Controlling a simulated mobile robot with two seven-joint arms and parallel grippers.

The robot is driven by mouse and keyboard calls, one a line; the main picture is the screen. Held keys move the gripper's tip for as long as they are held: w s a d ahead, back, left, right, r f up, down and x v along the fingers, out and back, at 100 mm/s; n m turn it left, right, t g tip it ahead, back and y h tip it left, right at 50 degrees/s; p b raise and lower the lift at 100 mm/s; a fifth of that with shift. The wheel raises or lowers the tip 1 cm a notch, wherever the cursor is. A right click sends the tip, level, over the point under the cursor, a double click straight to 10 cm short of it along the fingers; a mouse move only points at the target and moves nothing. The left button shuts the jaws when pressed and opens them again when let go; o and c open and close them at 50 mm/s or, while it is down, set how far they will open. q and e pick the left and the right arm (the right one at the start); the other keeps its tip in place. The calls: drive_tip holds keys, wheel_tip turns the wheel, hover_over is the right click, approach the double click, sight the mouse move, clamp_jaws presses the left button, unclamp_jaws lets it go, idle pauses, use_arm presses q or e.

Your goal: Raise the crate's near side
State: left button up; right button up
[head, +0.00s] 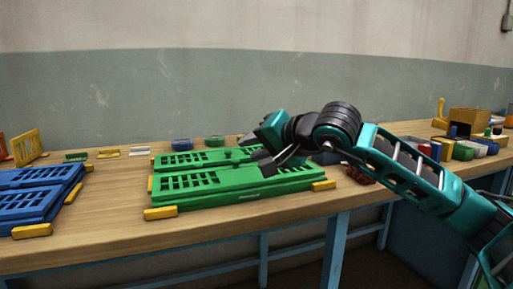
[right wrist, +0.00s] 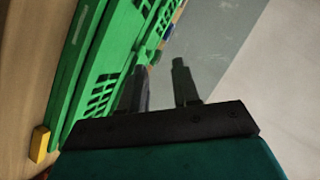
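The green crate (head: 215,192) lies on the workbench with its slotted panels folded down flat. It also shows at the left in the right wrist view (right wrist: 72,80). Its near panel lies flat at the front. My right gripper (head: 250,150) is above the crate's right part, its fingers pointing left. In the right wrist view my two dark fingertips (right wrist: 161,72) stand apart with nothing between them, so it is open. Whether a finger touches the crate I cannot tell. My left gripper is not in view.
Yellow blocks (head: 160,213) sit at the crate's corners. A folded blue crate (head: 35,197) is at the left. Small coloured items (head: 182,145) line the bench's back. Bins and a yellow box (head: 468,122) stand at the right. The wooden bench (head: 110,235) is clear in front.

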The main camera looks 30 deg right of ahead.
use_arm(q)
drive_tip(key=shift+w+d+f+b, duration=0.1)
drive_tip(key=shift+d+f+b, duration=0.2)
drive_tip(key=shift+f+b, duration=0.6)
use_arm(e)
drive_tip(key=v, duration=1.3)
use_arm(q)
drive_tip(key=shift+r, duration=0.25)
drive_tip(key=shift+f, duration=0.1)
